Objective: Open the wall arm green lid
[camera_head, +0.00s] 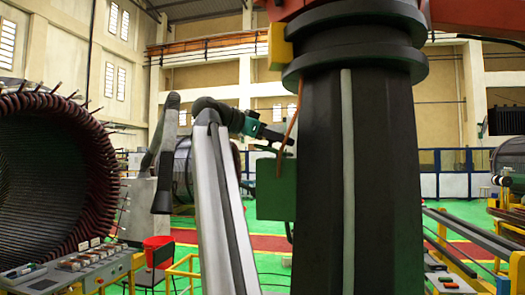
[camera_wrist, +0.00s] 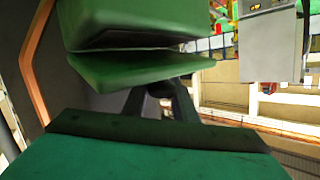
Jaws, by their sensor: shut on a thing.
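The green box (camera_head: 276,188) is fixed to the side of a thick dark column. Its green lid (camera_wrist: 135,72) shows in the wrist view as a separate panel, with a dark wedge-shaped gap between it and the box body (camera_wrist: 130,22). The lid looks partly raised. My gripper (camera_head: 280,139) is just above the box, beside the column, reaching in from the left. In the wrist view my gripper (camera_wrist: 175,88) has its dark fingers at the lid's edge, shut on it. The exact contact is partly hidden by the lid.
The dark column (camera_head: 365,180) stands close on the right of my gripper. An orange cable (camera_head: 295,112) runs down it to the box. A large stator (camera_head: 50,175) stands at the left, with a control panel (camera_head: 70,268) and a red chair (camera_head: 157,251) nearby.

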